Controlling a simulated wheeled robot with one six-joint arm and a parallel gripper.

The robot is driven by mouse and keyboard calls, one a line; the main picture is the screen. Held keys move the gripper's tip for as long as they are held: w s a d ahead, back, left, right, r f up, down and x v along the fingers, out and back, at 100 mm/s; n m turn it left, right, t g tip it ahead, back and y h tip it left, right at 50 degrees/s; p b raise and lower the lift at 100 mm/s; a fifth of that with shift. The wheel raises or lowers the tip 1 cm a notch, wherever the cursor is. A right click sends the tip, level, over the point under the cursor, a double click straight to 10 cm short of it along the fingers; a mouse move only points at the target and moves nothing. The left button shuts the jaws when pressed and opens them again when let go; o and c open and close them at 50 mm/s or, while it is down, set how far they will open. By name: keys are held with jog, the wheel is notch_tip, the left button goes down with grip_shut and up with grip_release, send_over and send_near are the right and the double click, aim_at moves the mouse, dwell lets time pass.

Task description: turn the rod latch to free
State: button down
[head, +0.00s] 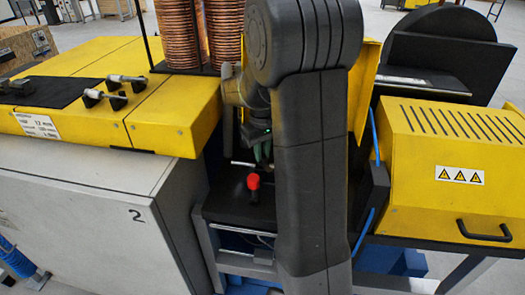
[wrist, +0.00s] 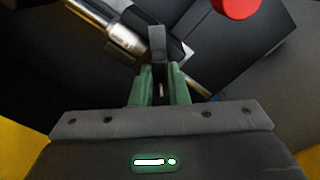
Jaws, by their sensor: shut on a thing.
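The rod latch shows in the wrist view as a silver rod (wrist: 122,36) running diagonally at the upper left, with a dark upright lever (wrist: 158,42) beside its end. My gripper's green fingers (wrist: 160,88) are shut on the lever's near end. In the head view my gripper (head: 263,150) reaches down behind my dark arm link, and a short piece of the silver rod (head: 242,163) shows just below it. My arm hides most of the latch there, so its exact angle is hard to tell.
A red knob (head: 252,181) stands just below the gripper; it also shows in the wrist view (wrist: 235,7). A yellow machine cover (head: 175,100) is at left, a yellow vented hood (head: 455,150) at right. Copper tube coils (head: 184,35) stand behind.

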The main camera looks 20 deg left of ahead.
jog(key=shift+m, duration=1.2)
jog(key=c, duration=1.4)
grip_release()
jog(key=shift+r, duration=0.1)
notch_tip(320, 180, up, 7)
jog(key=shift+r, duration=0.2)
